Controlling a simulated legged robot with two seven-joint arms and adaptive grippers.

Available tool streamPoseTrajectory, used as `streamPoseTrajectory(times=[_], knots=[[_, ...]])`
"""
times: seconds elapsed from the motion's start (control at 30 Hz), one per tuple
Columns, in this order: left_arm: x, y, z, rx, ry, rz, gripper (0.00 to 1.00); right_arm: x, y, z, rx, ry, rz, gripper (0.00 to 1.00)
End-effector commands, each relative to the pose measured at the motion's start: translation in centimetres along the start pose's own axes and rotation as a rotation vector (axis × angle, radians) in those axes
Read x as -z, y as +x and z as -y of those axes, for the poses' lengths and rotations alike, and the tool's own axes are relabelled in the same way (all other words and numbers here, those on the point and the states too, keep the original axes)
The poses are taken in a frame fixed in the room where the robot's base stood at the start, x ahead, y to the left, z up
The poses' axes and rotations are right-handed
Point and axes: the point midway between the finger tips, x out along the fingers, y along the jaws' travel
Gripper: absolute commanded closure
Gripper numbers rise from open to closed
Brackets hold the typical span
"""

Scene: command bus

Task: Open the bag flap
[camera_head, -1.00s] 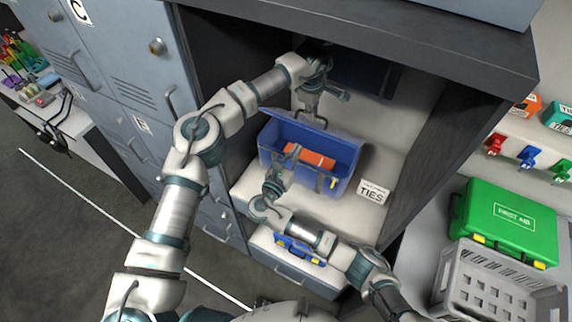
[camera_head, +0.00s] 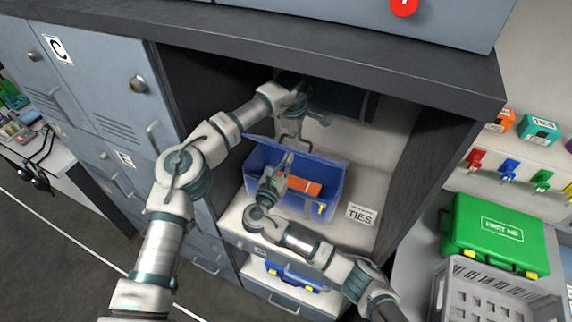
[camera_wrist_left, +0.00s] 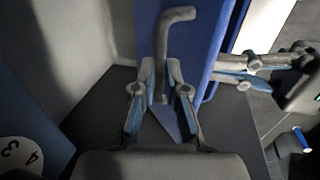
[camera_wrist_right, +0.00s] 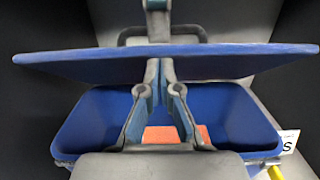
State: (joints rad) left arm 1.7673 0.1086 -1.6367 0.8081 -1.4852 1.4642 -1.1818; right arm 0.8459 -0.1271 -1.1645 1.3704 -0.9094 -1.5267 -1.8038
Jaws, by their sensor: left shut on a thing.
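The blue bag (camera_head: 326,197), a box-shaped case with a flap (camera_head: 318,154), stands on the shelf of a cabinet compartment. The flap is raised, and orange contents (camera_head: 305,186) show inside. In the right wrist view the flap (camera_wrist_right: 90,66) crosses above the open bag (camera_wrist_right: 240,122). My left gripper (camera_head: 291,135) is at the far side of the flap; in the left wrist view its fingers (camera_wrist_left: 161,88) are shut around a grey handle (camera_wrist_left: 166,35) by the blue panel. My right gripper (camera_head: 284,160) is over the bag; its fingertips (camera_wrist_right: 160,66) are close together, at the flap's underside.
A "TIES" label (camera_head: 361,215) is on the shelf right of the bag. Dark compartment walls (camera_head: 420,150) stand on both sides. A green first aid case (camera_head: 493,232) and a grey crate (camera_head: 490,290) are outside at right. Lockers (camera_head: 110,90) are at left.

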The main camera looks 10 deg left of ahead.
Motion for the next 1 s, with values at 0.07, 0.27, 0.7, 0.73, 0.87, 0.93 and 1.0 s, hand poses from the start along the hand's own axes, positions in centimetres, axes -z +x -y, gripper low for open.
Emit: streamPoseTrajectory(times=[0.07, 0.27, 0.7, 0.73, 0.87, 0.93, 1.0], knots=[[-0.1, 1.0, 0.9, 0.036, 0.004, -0.003, 1.00, -0.4, 0.6, 0.2, 0.006, 0.001, 0.009, 1.00], [-0.2, 1.0, 1.1, 0.039, 0.006, -0.002, 0.68, -0.5, 0.8, 0.4, 0.010, 0.001, 0.012, 1.00], [-0.1, 0.6, 0.9, 0.031, 0.005, -0.002, 0.63, -0.5, 0.4, 0.3, 0.008, 0.001, 0.010, 1.00], [-0.1, 0.6, 0.9, 0.030, 0.005, -0.002, 0.63, -0.5, 0.3, 0.3, 0.007, 0.001, 0.010, 1.00], [-0.2, 0.3, 0.9, 0.026, 0.005, -0.002, 0.63, -0.5, 0.2, 0.3, 0.007, 0.001, 0.010, 1.00], [-0.2, -0.1, 0.9, 0.024, 0.004, -0.002, 0.63, -0.5, 0.1, 0.3, 0.006, 0.001, 0.010, 1.00], [-0.2, -1.0, 0.8, 0.023, 0.004, -0.002, 0.63, -0.5, 0.1, 0.3, 0.006, 0.001, 0.010, 1.00]])
